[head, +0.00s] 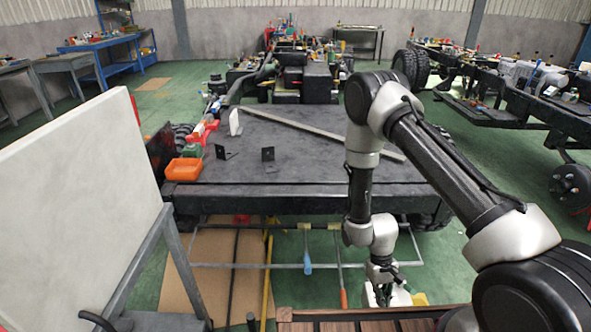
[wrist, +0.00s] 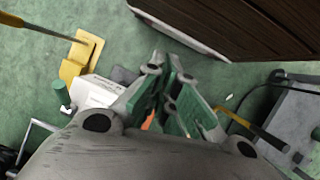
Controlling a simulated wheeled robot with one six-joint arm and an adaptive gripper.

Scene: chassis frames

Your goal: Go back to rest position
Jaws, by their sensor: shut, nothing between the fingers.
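My gripper (wrist: 165,92) fills the lower middle of the wrist view, its green-padded fingers shut with nothing between them. It points down at the green floor, beside a dark wooden surface (wrist: 225,28). In the head view my arm reaches out from the lower right and bends down, with my gripper (head: 382,292) low at the bottom, just beyond the slatted wooden surface (head: 345,325). The fingertips are hard to make out there.
A chassis with a dark flat deck (head: 300,165) stands ahead, bearing an orange bin (head: 183,169), black brackets (head: 267,154) and a long bar (head: 320,131). A white panel (head: 75,200) stands at left. Long-handled tools (head: 307,250) hang below the deck.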

